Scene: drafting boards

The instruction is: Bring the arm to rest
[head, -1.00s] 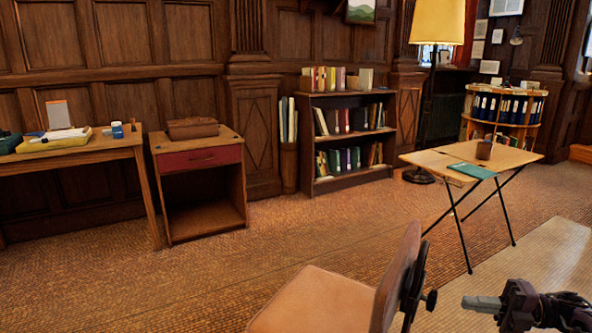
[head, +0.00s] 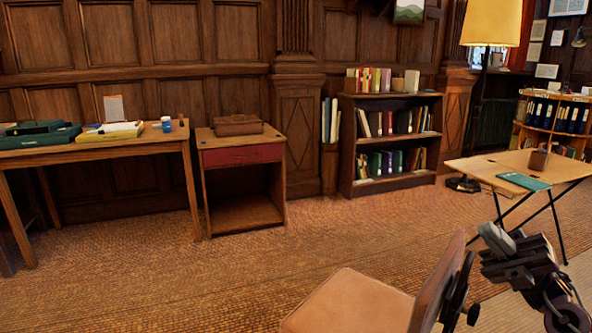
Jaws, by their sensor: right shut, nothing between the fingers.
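My right gripper (head: 496,240) is at the lower right of the head view, raised, with its fingers pointing up and to the left. It is shut and holds nothing. It is just right of the brown chair's back and in front of the folding table. My right arm's dark wrist runs down to the lower right edge. My left gripper does not show.
A brown chair (head: 352,303) stands close at the bottom. A folding table (head: 480,169) bears a green book (head: 524,181). A desk (head: 90,150), a cabinet (head: 243,157) and a bookshelf (head: 392,140) line the wall. The carpet (head: 200,280) at left is clear.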

